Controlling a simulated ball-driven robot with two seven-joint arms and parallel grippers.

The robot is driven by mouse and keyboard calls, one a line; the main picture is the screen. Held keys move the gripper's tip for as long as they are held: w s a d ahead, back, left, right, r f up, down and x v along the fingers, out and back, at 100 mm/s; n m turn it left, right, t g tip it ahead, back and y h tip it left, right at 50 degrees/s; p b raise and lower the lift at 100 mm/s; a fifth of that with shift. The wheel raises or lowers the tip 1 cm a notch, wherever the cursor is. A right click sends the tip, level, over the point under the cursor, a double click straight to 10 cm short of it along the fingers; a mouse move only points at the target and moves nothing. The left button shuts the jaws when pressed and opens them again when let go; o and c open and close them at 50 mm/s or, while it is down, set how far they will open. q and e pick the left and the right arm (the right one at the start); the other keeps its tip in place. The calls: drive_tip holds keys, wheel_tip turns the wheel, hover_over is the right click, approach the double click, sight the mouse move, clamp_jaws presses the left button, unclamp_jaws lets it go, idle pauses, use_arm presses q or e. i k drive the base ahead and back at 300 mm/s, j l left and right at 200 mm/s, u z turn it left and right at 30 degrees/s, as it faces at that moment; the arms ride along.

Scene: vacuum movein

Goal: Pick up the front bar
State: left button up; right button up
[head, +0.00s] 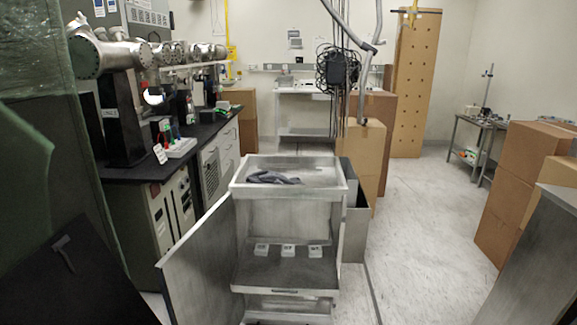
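I cannot pick out a separate front bar in the head view. A metal cart (240,215) stands in the middle of the floor, with a raised rim around its top tray. A dark grey, crumpled-looking item (272,178) lies in the tray; its exact form is unclear. Three small white blocks (288,250) sit in a row on the cart's middle shelf. Neither of my grippers shows in this view.
A black bench (150,172) with metal vacuum equipment (105,58) runs along the left. Cardboard boxes stand behind the cart (370,150) and at right (525,165). A grey panel (195,262) is at the cart's left. Floor (425,235) to its right is open.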

sight(286, 171)
drive_tip(key=i+j, duration=0.1)
drive_tip(key=i, duration=0.15)
drive_tip(key=i+j, duration=0.15)
drive_tip(key=i, duration=0.15)
drive_tip(key=i+z, duration=0.25)
drive_tip(key=i, duration=0.15)
drive_tip(key=i+j+z, duration=0.2)
drive_tip(key=i, duration=0.2)
